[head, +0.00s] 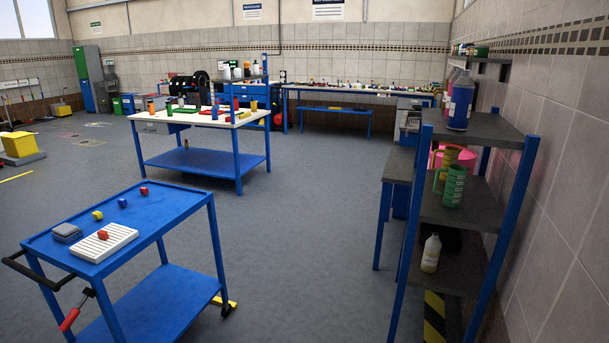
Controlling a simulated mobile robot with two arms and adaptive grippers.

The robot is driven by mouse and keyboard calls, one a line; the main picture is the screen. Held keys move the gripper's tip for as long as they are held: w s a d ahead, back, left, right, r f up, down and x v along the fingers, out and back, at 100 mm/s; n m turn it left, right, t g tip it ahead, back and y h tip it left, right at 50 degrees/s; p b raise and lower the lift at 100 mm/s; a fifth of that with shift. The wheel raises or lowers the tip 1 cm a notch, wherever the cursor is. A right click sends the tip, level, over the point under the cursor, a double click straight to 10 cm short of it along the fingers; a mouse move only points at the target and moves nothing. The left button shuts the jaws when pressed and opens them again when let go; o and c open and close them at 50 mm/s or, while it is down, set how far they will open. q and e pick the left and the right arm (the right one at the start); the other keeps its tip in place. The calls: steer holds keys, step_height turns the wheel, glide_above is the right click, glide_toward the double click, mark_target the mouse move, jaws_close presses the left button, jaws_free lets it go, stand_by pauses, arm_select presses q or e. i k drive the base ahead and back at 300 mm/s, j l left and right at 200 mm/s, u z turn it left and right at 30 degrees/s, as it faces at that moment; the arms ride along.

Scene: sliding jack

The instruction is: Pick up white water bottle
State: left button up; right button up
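A small whitish bottle (431,254) with a pale yellowish lower part and a white top stands upright on the lower shelf of the blue-framed shelf unit (468,220) at the right. It is the clearest white bottle in view. Several small bottles stand on the far white-topped workbench (215,117), too small to make out well. Neither of my grippers shows in the head view.
A blue cart (165,215) with small coloured blocks and a white tray stands at the near left. A green cup (453,187) is on the middle shelf, and a blue bottle (461,100) is on top. The grey floor (300,250) between cart and shelf is clear.

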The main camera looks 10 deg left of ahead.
mark_target(226, 69)
steer(key=i+l+u, duration=0.15)
steer(key=i+u, duration=0.35)
steer(key=i, duration=1.45)
steer(key=i+z, duration=0.25)
steer(key=i, duration=0.7)
steer(key=i+z, duration=0.3)
steer(key=i, duration=0.65)
steer(key=i+j+u, duration=0.15)
steer(key=i+u, duration=0.25)
steer(key=i, duration=0.25)
steer(key=i+l+u, duration=0.1)
steer(key=i+u, duration=0.25)
steer(key=i, duration=0.25)
steer(key=i+l+u, duration=0.25)
steer(key=i+u, duration=0.15)
steer(key=i, duration=0.25)
steer(key=i+j+u, duration=0.15)
steer(key=i+u, duration=0.15)
steer(key=i, duration=0.3)
steer(key=i+u, duration=0.35)
steer(key=i, duration=0.2)
